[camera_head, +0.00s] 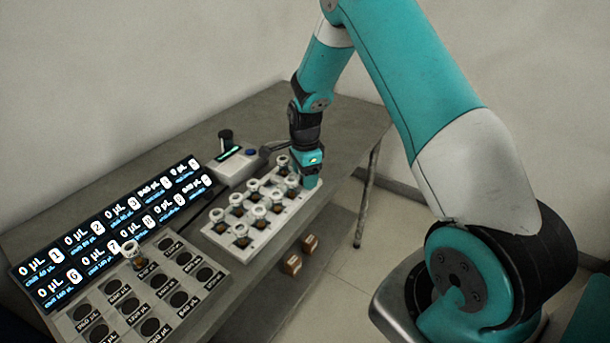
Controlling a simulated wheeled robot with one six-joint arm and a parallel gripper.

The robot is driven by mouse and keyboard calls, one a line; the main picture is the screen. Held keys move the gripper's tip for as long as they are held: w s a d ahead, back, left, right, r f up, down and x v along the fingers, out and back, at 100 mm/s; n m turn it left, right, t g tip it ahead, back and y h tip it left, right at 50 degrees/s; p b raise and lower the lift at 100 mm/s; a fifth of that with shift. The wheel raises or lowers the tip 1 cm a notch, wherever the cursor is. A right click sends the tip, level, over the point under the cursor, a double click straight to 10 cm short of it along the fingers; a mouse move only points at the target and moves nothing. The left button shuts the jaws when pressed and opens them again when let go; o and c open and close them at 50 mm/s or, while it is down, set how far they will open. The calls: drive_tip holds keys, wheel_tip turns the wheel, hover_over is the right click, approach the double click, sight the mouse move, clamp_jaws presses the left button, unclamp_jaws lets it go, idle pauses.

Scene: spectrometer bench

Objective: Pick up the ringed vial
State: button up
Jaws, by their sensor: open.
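Several small vials with pale caps and brown contents stand upright in a white rack (262,243) on the bench. I cannot tell which vial is the ringed one. My gripper (308,179) points down at the rack's right end, close beside the right-end vials. It is open, though its fingers are small and partly hidden. I cannot tell whether a vial is between them. One separate vial (131,249) stands on the labelled tray (213,256) at the left.
A white instrument (233,168) with a black knob stands behind the rack. A display panel (110,228) leans at the left behind the labelled tray, which has several dark round spots. Two small brown blocks (291,264) (310,243) show below the bench's front edge. The bench (340,125) is clear at the far right.

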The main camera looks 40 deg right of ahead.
drive_tip(key=c, duration=1)
drive_tip(key=shift+r, duration=0.1)
